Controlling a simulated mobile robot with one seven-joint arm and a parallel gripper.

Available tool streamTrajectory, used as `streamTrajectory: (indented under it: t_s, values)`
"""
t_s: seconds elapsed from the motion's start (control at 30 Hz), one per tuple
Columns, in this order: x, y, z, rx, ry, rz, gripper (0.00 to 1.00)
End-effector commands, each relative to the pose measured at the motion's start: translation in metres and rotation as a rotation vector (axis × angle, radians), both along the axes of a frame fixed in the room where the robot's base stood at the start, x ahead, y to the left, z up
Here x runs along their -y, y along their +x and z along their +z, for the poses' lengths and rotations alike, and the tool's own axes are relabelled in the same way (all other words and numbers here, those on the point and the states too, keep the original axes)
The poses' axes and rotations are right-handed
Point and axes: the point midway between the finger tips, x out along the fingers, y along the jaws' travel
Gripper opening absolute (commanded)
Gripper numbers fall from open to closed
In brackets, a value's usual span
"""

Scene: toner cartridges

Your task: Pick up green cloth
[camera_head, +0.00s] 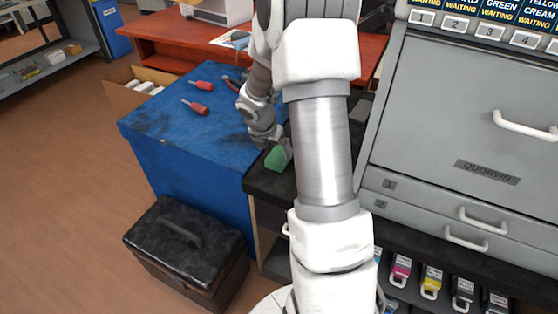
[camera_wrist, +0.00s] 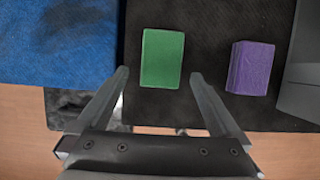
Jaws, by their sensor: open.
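The green cloth (camera_wrist: 162,58) is a folded rectangular block lying on a black mat (camera_wrist: 205,25). In the wrist view it sits just beyond my gripper (camera_wrist: 158,75), roughly centred ahead of the gap between the two fingers. The fingers are spread wide and hold nothing. In the head view the green cloth (camera_head: 277,158) shows near the left edge of the dark surface, partly hidden by my gripper and arm.
A purple block (camera_wrist: 251,68) lies on the mat to the right of the green cloth. A blue-covered table (camera_head: 165,140) with red-handled tools (camera_head: 195,106) adjoins on the left. A large grey machine (camera_head: 450,110) stands to the right. A black case (camera_head: 185,245) sits on the floor.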

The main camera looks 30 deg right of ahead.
Motion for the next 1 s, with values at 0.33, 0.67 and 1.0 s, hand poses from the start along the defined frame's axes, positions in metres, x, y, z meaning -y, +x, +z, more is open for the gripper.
streamTrajectory:
  t_s: [0.33,0.67,1.0]
  values:
    - [0.021,0.010,-0.042,-0.001,0.001,-0.002,1.00]
    - [0.022,0.011,-0.043,0.000,0.000,-0.001,0.86]
    - [0.022,0.011,-0.042,0.000,0.000,-0.001,0.24]
